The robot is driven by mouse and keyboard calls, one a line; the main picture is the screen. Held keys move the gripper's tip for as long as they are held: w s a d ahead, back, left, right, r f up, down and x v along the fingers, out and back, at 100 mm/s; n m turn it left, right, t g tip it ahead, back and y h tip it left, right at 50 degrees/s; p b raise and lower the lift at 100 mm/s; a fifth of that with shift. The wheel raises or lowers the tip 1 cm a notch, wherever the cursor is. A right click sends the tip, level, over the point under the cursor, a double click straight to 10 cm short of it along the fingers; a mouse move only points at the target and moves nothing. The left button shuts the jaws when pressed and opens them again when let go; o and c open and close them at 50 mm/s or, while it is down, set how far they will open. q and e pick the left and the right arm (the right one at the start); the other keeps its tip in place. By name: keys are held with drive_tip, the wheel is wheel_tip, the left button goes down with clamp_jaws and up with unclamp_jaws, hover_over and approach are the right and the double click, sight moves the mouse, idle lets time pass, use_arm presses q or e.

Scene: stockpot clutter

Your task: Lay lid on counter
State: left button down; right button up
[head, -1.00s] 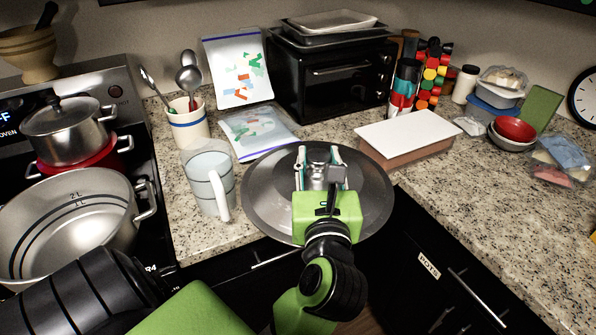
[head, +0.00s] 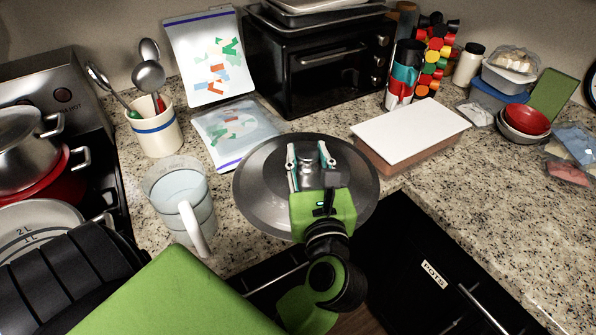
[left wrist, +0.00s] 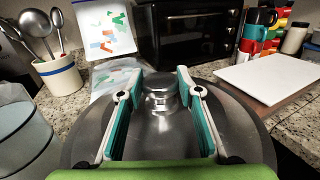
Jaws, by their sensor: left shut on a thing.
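The lid (head: 262,201) is a wide, round grey metal disc with a metal knob (left wrist: 159,92). It lies over the counter's front edge in the head view, apparently partly overhanging the drawers. Whether its underside touches the counter cannot be told. My left gripper (head: 310,158) is shut on the lid's knob, with its teal-lined fingers (left wrist: 158,88) on either side of it. The lid's front part is hidden under the green gripper body. The speckled granite counter (head: 262,255) runs behind and to both sides. My right gripper is not in view.
A clear measuring jug (head: 180,200) stands just left of the lid. A white-topped board or box (head: 410,130) is close on the right, and a flat plastic bag (head: 230,132) lies behind left. A black toaster oven (head: 318,70) stands at the back.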

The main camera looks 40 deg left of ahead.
sight(308, 170)
use_arm(q)
drive_tip(key=f, duration=0.3)
drive_tip(key=shift+s+d, duration=0.35)
drive_tip(key=shift+s, duration=0.05)
drive_tip(key=f, duration=0.3)
drive_tip(key=shift+w+a+f, duration=0.15)
drive_tip(key=shift+w+f, duration=0.05)
drive_tip(key=shift+f, duration=0.1)
drive_tip(key=shift+s, duration=0.1)
drive_tip(key=shift+f, duration=0.2)
drive_tip(key=c, duration=1.4)
unclamp_jaws()
drive_tip(key=shift+c, duration=0.2)
drive_tip(key=shift+r, duration=0.3)
drive_tip(key=b+v, duration=0.1)
drive_tip(key=v, duration=0.4)
drive_tip(key=b+v, duration=0.2)
drive_tip(key=v, duration=0.3)
drive_tip(key=shift+s+d+f, duration=0.2)
drive_tip(key=shift+d, duration=0.1)
drive_tip(key=shift+s+d+r, duration=0.15)
drive_tip(key=shift+s+d, duration=0.3)
drive_tip(key=shift+s, duration=0.05)
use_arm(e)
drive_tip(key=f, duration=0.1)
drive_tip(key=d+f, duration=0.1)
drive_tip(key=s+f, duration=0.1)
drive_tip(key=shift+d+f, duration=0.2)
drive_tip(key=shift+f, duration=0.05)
